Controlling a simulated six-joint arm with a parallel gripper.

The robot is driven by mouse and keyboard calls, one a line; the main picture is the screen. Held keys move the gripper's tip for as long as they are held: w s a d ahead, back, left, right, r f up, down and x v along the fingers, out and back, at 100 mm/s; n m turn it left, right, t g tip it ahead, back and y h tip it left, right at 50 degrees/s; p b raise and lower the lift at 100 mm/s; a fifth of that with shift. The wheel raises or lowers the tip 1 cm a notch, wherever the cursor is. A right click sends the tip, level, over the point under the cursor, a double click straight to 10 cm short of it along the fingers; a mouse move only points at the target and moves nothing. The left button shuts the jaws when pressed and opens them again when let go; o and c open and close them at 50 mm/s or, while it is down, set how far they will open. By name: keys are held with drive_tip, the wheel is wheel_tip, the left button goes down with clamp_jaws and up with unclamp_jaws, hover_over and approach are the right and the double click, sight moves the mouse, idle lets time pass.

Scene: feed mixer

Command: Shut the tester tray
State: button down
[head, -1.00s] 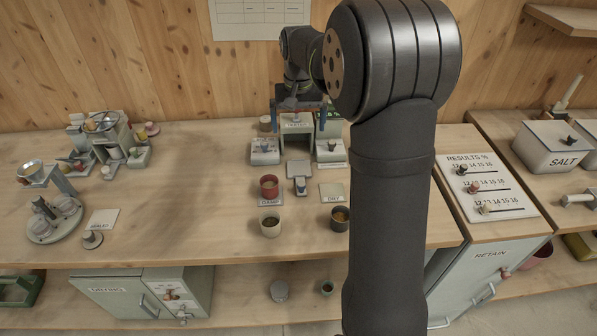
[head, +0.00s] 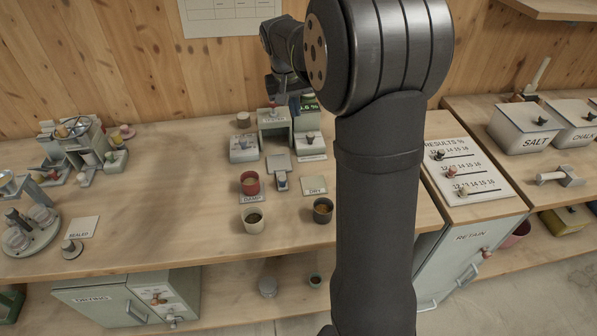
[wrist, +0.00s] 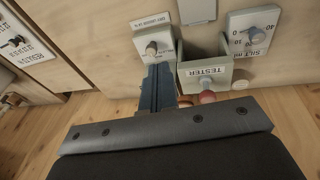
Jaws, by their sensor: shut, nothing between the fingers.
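The tester, a pale green unit with a label on its front, stands at the back of the bench in the head view. In the head view my wrist hides part of the tester.
Pale blocks with knobs (wrist: 158,45) and (wrist: 253,30) flank the tray closely. In front of the tester stand a red cup (head: 250,183), a white cup (head: 252,219), a dark cup (head: 323,210) and a scoop (head: 281,170). The wooden wall is close behind.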

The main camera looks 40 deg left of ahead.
drive_tip(key=w+d+r+n+t+y, duration=0.4)
drive_tip(key=w+d+n+t, duration=0.1)
drive_tip(key=w+d+t, duration=0.25)
drive_tip(key=s+d+f+n+g+y, duration=0.1)
drive_tip(key=s+d+f+n+g, duration=0.2)
drive_tip(key=s, duration=0.5)
drive_tip(key=s+d+f+n+g+y, duration=0.1)
drive_tip(key=s+d+f+n+g, duration=0.15)
drive_tip(key=s+f+n, duration=0.35)
drive_tip(key=s+d+f+n+g+y, duration=0.1)
drive_tip(key=s+d+f+n+g, duration=0.2)
drive_tip(key=s, duration=0.6)
approach(279, 189)
drive_tip(key=f, duration=0.1)
drive_tip(key=s+f, duration=0.2)
drive_tip(key=shift+d+f+g, duration=0.15)
drive_tip(key=shift+d+g, duration=0.25)
drive_tip(key=shift+w+a+f, duration=0.2)
drive_tip(key=shift+w+a, duration=0.85)
drive_tip(key=shift+a, duration=0.1)
drive_tip(key=shift+w+a, duration=0.4)
